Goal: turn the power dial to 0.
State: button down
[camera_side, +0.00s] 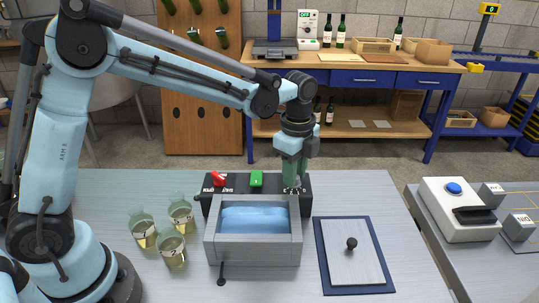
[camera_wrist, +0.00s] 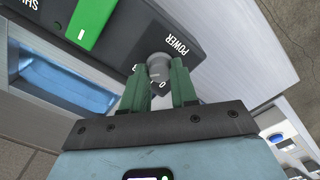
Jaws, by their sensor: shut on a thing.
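The power dial (camera_wrist: 157,66) is a small grey knob on a black panel, under the word POWER. A 0 and part of another mark show beside it on the panel in the wrist view. My gripper (camera_wrist: 160,82) has its two green fingers on either side of the dial, shut on it. In the side view, my gripper (camera_side: 293,187) points straight down at the right end of the black panel (camera_side: 268,184), and its fingers largely hide the dial. Which mark the dial points to cannot be read.
A red knob (camera_side: 218,178) and a green switch (camera_side: 256,179) sit left of the dial. A grey basin (camera_side: 254,250) with blue liquid stands in front. Several bottles (camera_side: 143,229) stand left; a lid (camera_side: 352,262) lies right on a blue-edged base.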

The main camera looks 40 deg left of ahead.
jog(key=n, duration=0.8)
jog(key=shift+n, duration=0.3)
jog(key=n, duration=0.4)
jog(key=shift+n, duration=2.3)
jog(key=c, duration=0.9)
grip_release()
